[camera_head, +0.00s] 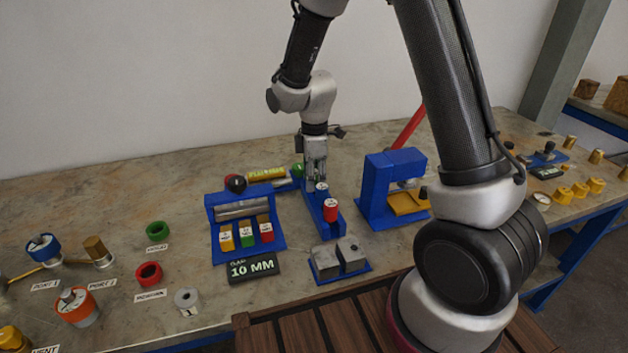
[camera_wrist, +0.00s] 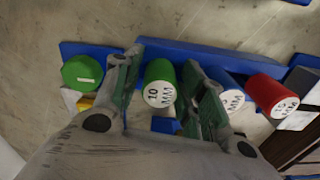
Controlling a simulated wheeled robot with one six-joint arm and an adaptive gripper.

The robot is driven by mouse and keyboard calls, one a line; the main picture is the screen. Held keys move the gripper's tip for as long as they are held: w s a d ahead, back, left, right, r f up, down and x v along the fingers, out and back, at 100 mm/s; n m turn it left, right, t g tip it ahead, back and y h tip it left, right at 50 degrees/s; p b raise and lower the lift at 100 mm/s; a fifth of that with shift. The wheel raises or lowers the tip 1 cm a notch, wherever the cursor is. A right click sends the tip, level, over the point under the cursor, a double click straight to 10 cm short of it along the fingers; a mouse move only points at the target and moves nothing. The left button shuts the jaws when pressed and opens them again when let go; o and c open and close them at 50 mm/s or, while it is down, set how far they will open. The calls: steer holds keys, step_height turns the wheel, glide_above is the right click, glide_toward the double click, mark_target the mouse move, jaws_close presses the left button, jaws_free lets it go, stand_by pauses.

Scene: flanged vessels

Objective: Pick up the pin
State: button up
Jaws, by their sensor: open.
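My gripper (camera_head: 316,178) is open and points down over the blue pin rack (camera_head: 312,207). In the wrist view, a pin with a white end face marked 10 MM (camera_wrist: 160,94) stands between the two spread fingers (camera_wrist: 162,66), with gaps visible on both sides. To its right stand a blue pin (camera_wrist: 231,100) and a red pin (camera_wrist: 272,95) with white marked faces. In the head view the fingers hide the 10 MM pin; the red pin (camera_head: 331,210) and the blue pin (camera_head: 321,189) show in front.
A dark 10 MM sign (camera_head: 252,268) lies near a blue tray with coloured blocks (camera_head: 246,235). A blue press-like frame (camera_head: 378,188) stands close on the right. Two grey blocks (camera_head: 339,256) sit in front. Flanged vessels (camera_head: 75,305) stand at left.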

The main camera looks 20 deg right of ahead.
steer(key=c, duration=0.9)
steer(key=shift+o, duration=0.2)
steer(key=shift+r, duration=0.15)
